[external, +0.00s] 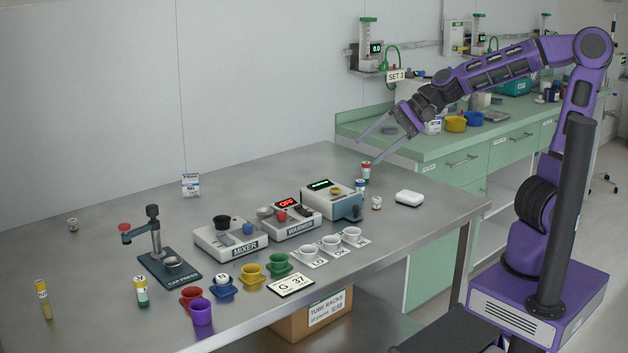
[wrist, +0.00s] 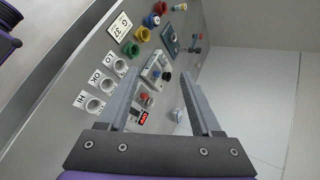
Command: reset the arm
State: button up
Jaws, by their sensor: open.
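My gripper (external: 367,151) is open and empty. It hangs in the air above the back right part of the steel table (external: 432,222), with my arm reaching in from the right. In the wrist view its two fingers (wrist: 163,82) stand apart with nothing between them in their grasp.
The mixer (external: 230,240), cap press (external: 170,265), coloured cups (external: 252,272), white cups (external: 331,243) and a purple cup (external: 201,311) stand on the table. A green counter (external: 450,147) with equipment stands behind. The table's front right is clear.

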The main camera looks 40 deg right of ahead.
jog(key=s+d+n+h+p, duration=0.1)
jog(key=s+d+n+h, duration=0.7)
jog(key=s+d, duration=0.5)
jog(key=d+h, duration=0.1)
jog(key=d, duration=0.3)
jog(key=shift+n+p, duration=0.3)
jog(key=shift+d+r, duration=0.1)
jog(key=shift+c, duration=0.2)
dwell(0.7)
